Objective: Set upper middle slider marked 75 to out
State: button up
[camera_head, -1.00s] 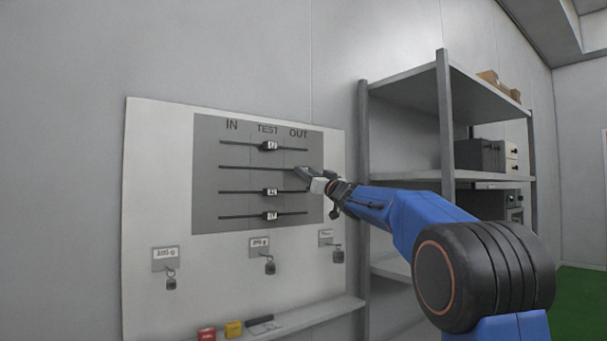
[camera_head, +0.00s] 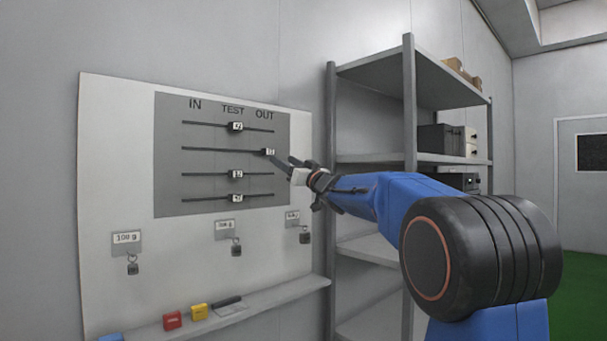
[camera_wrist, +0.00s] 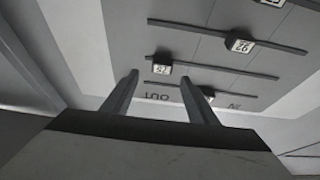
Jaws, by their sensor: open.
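The grey slider panel (camera_head: 220,140) carries IN, TEST and OUT headings above stacked horizontal rails. The slider marked 75 (camera_head: 269,152) is on the second rail from the top, under OUT near the right end. In the wrist view, upside down, this slider (camera_wrist: 162,68) appears between my fingers but beyond their tips. My gripper (camera_head: 290,165) is just right of the slider, open and empty, with a small gap to it. In the wrist view both fingers of my gripper (camera_wrist: 160,80) stand apart.
The top slider (camera_head: 236,126) and the lower sliders (camera_head: 236,174) sit under TEST. Small weights (camera_head: 132,265) hang below the panel. A ledge (camera_head: 270,300) holds red and yellow blocks. A grey shelf rack (camera_head: 410,110) stands behind my arm at right.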

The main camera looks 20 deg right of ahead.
jog(key=v, duration=1)
jog(key=shift+s+f, duration=0.1)
jog(key=s+a+f+m+g+h, duration=0.1)
jog(key=s+f+m+g+h, duration=0.3)
jog(key=s+f, duration=0.65)
jog(key=s+f+m+g+h, duration=0.35)
jog(key=s+f+h, duration=0.35)
jog(key=f, duration=0.6)
jog(key=s+a+f+n+g+y, duration=0.2)
jog(key=s+a+f+g, duration=0.2)
jog(key=s+f, duration=0.8)
jog(key=s+a+f+n+g+y, duration=0.2)
jog(key=s+a+f+g, duration=0.3)
jog(key=s+f, duration=0.8)
jog(key=s+a, duration=0.1)
jog(key=s, duration=0.1)
jog(key=shift+s, duration=0.3)
